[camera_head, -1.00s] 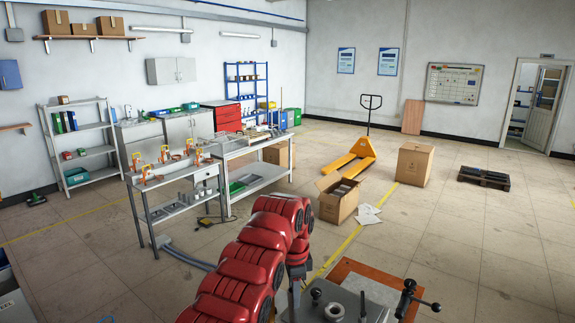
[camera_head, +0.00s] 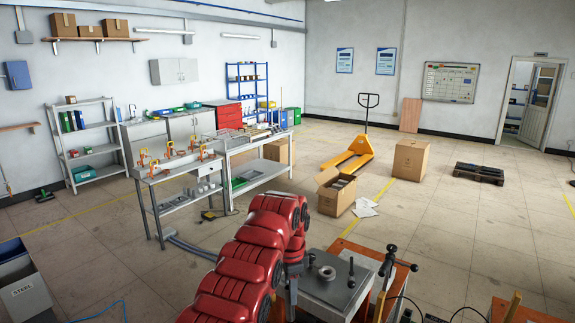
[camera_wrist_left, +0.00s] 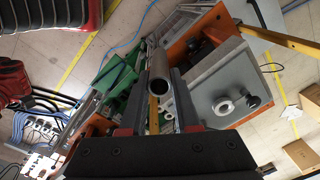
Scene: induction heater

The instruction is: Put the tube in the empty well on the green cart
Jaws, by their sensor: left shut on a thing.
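In the left wrist view my left gripper (camera_wrist_left: 161,112) is shut on a grey metal tube (camera_wrist_left: 160,74), whose round open end faces up in the picture. In the head view the red left arm comes in from the bottom, and the gripper (camera_head: 293,282) shows only in small part beside the arm; the tube cannot be made out there. In the left wrist view a green surface (camera_wrist_left: 117,110), perhaps the green cart, lies below and left of the tube. No empty well can be made out. My right gripper is not in view.
A grey machine (camera_head: 335,287) with black-knobbed levers stands on an orange-topped bench (camera_head: 375,262), just right of my left arm. A steel workbench (camera_head: 180,168) with orange clamps is further back. A bin marked STEEL (camera_head: 22,290) is at left.

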